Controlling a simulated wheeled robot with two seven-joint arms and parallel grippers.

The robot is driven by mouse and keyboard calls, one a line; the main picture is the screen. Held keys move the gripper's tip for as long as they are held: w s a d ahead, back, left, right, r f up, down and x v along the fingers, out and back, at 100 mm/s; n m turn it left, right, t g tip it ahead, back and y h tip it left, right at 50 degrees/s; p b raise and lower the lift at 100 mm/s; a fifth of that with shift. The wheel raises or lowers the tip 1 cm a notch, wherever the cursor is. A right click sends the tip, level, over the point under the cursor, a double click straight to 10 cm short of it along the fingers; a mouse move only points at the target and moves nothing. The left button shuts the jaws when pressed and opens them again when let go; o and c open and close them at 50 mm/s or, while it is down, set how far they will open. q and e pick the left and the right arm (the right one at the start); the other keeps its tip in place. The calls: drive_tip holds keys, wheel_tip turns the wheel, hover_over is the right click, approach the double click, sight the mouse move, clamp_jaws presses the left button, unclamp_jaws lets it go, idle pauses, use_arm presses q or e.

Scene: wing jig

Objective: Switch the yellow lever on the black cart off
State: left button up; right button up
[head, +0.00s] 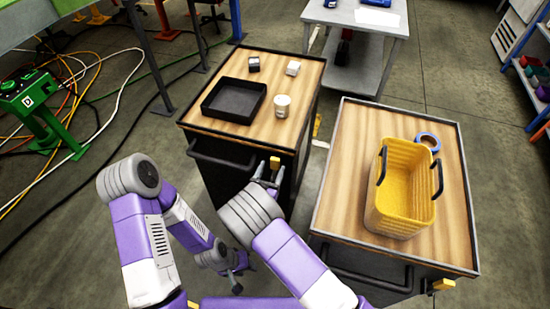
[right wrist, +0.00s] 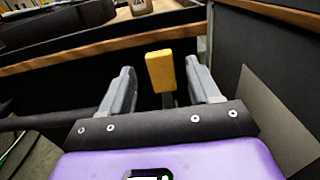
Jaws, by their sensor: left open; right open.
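A yellow lever (head: 275,163) stands upright on the front of the left black cart (head: 225,165), right of its handle. My right gripper (head: 267,174) is open at this lever. In the right wrist view the yellow lever (right wrist: 161,71) shows between the two open fingers (right wrist: 160,78), with gaps on both sides; I cannot tell how far in it is. My left gripper (head: 238,278) is open and empty, low over the floor in front of the carts. A second yellow lever (head: 443,285) is on the front of the right dark cart (head: 335,190).
The left cart's top holds a black tray (head: 234,101), a white can (head: 282,105) and two small blocks. The right cart holds a yellow basket (head: 403,190) and blue tape (head: 428,141). A black handle (head: 222,160) runs left of the lever. Cables cross the left floor.

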sight(274, 163)
drive_tip(key=shift+x, duration=2.3)
drive_tip(key=shift+f, duration=0.1)
drive_tip(key=shift+c, duration=0.4)
drive_tip(key=shift+b, duration=0.3)
clamp_jaws()
